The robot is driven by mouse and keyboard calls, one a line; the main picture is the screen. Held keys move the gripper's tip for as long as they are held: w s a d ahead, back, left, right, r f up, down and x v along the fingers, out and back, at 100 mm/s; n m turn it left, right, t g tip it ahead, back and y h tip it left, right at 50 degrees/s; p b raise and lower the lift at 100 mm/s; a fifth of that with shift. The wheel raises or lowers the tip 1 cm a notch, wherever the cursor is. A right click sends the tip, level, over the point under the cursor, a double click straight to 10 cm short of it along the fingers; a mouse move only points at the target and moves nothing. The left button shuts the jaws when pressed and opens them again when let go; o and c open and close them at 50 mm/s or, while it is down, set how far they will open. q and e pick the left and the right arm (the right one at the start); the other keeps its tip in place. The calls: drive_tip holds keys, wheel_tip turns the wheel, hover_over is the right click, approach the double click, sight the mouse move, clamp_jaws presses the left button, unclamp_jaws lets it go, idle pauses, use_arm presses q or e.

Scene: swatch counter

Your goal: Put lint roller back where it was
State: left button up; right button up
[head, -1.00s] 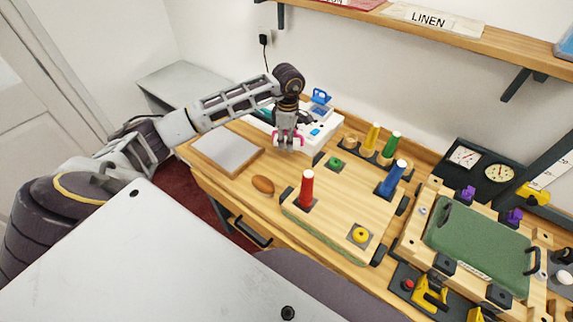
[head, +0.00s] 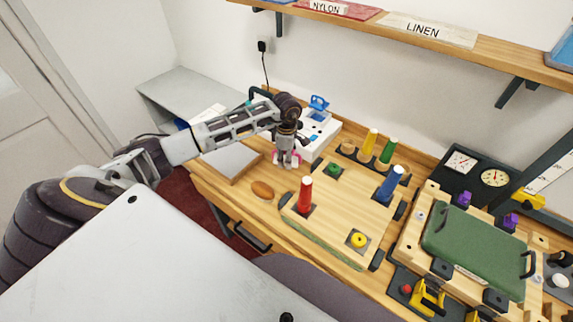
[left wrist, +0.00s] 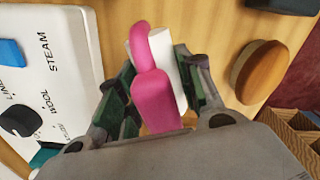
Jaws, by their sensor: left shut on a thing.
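The lint roller (left wrist: 168,75), with a pink handle and a white roll, is between the fingers of my left gripper (left wrist: 160,95) in the left wrist view. My left gripper (head: 285,160) is shut on it. In the head view only a little pink of the lint roller (head: 277,160) shows beside the fingers, low over the wooden counter. I cannot tell whether it touches the counter. My right gripper is not in view.
A white panel with a blue-handled part (head: 322,122) stands behind the gripper. A brown oval object (head: 262,190) and a grey-topped board (head: 232,160) lie nearby. A pegboard with a red peg (head: 305,193) is to the right. A green pad (head: 475,250) lies farther right.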

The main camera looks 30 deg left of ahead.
use_arm(q)
drive_tip(key=shift+f+p, duration=0.35)
drive_tip(key=shift+f, duration=1.5)
drive_tip(key=shift+f, duration=0.15)
drive_tip(key=o, duration=1)
